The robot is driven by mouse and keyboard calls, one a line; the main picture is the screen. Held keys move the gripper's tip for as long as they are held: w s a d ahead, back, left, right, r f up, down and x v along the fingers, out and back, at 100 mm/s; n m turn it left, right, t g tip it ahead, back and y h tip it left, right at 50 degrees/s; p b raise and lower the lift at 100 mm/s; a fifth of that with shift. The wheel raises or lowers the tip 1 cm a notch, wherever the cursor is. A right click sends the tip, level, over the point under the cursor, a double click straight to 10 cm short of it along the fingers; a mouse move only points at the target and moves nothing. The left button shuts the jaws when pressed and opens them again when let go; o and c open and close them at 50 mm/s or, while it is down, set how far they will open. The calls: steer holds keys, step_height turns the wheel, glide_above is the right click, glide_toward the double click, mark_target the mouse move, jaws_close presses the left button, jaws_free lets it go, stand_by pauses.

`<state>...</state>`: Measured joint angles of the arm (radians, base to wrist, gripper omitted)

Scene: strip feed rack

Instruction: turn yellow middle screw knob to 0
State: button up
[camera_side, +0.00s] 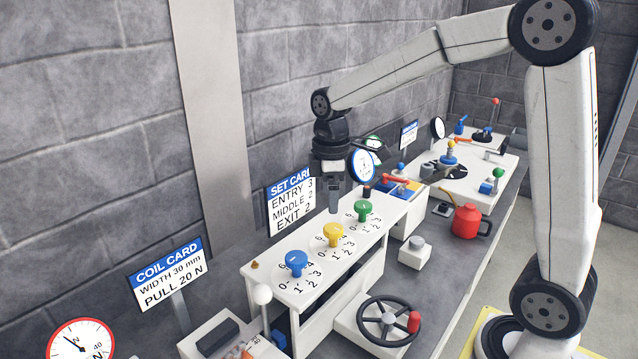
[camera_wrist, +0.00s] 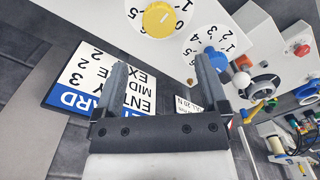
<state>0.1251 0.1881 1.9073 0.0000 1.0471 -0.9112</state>
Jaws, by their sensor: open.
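The yellow knob (camera_side: 333,233) is the middle one of three on the white rack top, with a number dial around it. My gripper (camera_side: 334,203) hangs fingers down above and behind the yellow knob, near the set card. In the wrist view my gripper (camera_wrist: 162,70) is open, with nothing between its fingers but background.
The blue knob (camera_side: 296,263) and green knob (camera_side: 363,210) flank the yellow one. The set card (camera_side: 291,205) reads ENTRY 3, MIDDLE 2, EXIT 2 and stands close behind. A round gauge (camera_side: 364,166) is right of my gripper. A black handwheel (camera_side: 388,320) sits in front.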

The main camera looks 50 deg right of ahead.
mark_target(329, 228)
steer(key=shift+f, duration=3.7)
jaws_close()
